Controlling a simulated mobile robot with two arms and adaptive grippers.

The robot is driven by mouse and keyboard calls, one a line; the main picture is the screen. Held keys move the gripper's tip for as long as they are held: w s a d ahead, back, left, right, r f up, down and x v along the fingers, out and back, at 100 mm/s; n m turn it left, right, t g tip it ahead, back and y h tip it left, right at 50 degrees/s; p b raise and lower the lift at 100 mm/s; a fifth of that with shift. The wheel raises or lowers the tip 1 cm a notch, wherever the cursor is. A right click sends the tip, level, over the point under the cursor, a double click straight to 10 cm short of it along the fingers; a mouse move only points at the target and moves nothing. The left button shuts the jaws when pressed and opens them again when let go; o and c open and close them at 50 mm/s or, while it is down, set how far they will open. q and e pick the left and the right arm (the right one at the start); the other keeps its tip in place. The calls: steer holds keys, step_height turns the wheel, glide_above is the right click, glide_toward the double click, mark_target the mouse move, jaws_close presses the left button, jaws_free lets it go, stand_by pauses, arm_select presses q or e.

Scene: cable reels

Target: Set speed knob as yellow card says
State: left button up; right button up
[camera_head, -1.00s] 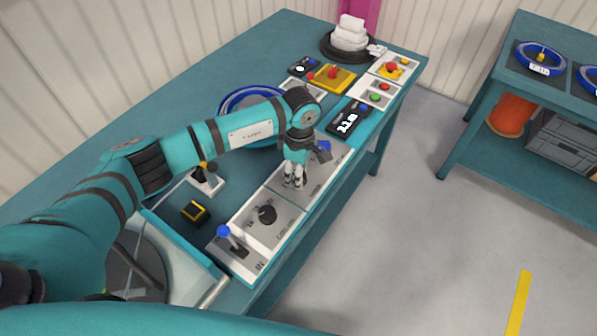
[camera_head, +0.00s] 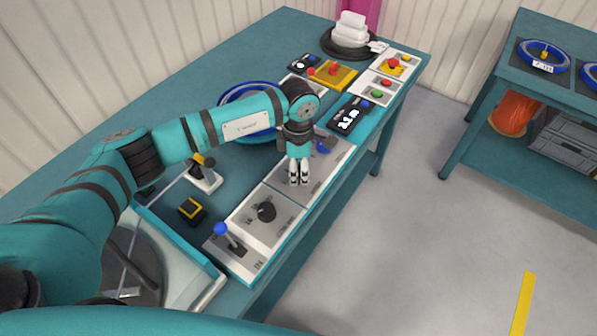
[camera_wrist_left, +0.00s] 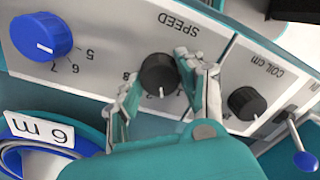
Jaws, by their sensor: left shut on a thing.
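The black speed knob (camera_wrist_left: 158,75) sits on the light panel marked SPEED (camera_wrist_left: 185,28). In the left wrist view its white pointer line points toward the bottom of the picture, and some scale digits are hidden by the fingers. My left gripper (camera_wrist_left: 168,78) is shut on this knob, one finger on each side. In the head view my left gripper (camera_head: 298,180) reaches down onto the panel and hides the knob. I cannot make out a yellow card with readable writing. My right gripper is not in view.
Beside the speed knob are a blue knob (camera_wrist_left: 42,35) and the black COIL cm knob (camera_wrist_left: 247,103). A blue-tipped lever (camera_head: 222,230) stands at the panel's near end. A digital display (camera_head: 348,117) and a yellow block with red knob (camera_head: 333,74) lie farther back.

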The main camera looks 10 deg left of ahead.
arm_select(q)
steer(key=n+b, duration=0.1)
steer(key=n, duration=0.2)
steer(key=shift+n, duration=0.4)
steer(key=shift+r+n+b, duration=0.1)
steer(key=shift+n+b, duration=0.6)
steer(key=shift+n, duration=0.9)
steer(key=o, duration=1.1)
steer(key=shift+o, duration=0.2)
step_height(320, 180, up, 12)
steer(key=shift+w+a, duration=0.15)
steer(key=shift+a, duration=0.05)
